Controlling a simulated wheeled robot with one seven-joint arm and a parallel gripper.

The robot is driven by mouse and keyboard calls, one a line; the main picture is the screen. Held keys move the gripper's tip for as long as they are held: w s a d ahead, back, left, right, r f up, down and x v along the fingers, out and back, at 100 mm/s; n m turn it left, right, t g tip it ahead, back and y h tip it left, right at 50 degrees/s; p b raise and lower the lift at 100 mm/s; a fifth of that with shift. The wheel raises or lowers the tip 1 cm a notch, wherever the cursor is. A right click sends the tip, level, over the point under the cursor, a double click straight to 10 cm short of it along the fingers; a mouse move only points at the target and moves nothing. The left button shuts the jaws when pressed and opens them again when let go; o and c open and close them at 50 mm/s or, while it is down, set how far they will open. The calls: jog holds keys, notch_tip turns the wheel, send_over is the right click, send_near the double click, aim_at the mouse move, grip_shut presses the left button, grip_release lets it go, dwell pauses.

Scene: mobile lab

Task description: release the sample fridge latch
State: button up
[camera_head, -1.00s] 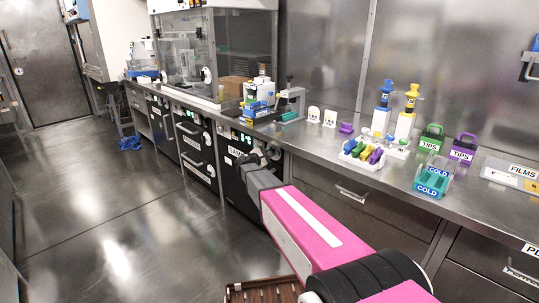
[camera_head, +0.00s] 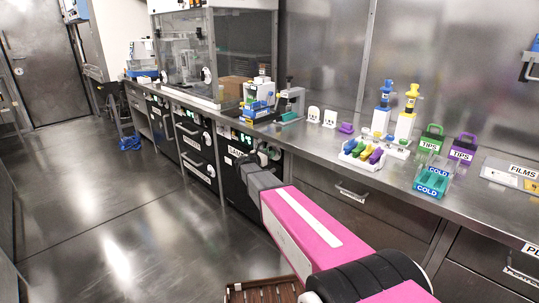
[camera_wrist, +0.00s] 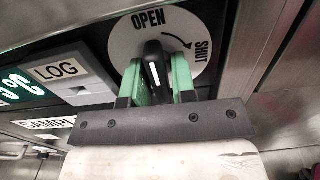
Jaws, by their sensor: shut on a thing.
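The sample fridge latch is a black handle (camera_wrist: 153,68) with a white stripe, on a round grey plate (camera_wrist: 201,48) marked OPEN and SHUT with a curved arrow. The handle's tip lies just below the word OPEN in the wrist view. My gripper (camera_wrist: 157,78) has its two green fingers on either side of the handle, shut on it. In the head view my gripper (camera_head: 262,158) is at the fridge front under the bench, and it hides the latch there. The fridge's label, partly cut off, reads SAMPL (camera_wrist: 45,123).
A green display and a LOG panel (camera_wrist: 62,72) sit left of the latch. The steel bench (camera_head: 330,145) above carries racks, pipettes and tip boxes. Other dark under-bench units (camera_head: 195,140) stand farther left. The floor (camera_head: 120,215) to the left is open.

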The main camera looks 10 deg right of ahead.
jog(key=shift+n, duration=0.3)
jog(key=o, duration=0.7)
jog(key=shift+o, duration=0.2)
jog(key=shift+s+a, duration=0.1)
jog(key=v, duration=1)
jog(key=shift+s+a, duration=0.15)
jog(key=shift+a, duration=0.1)
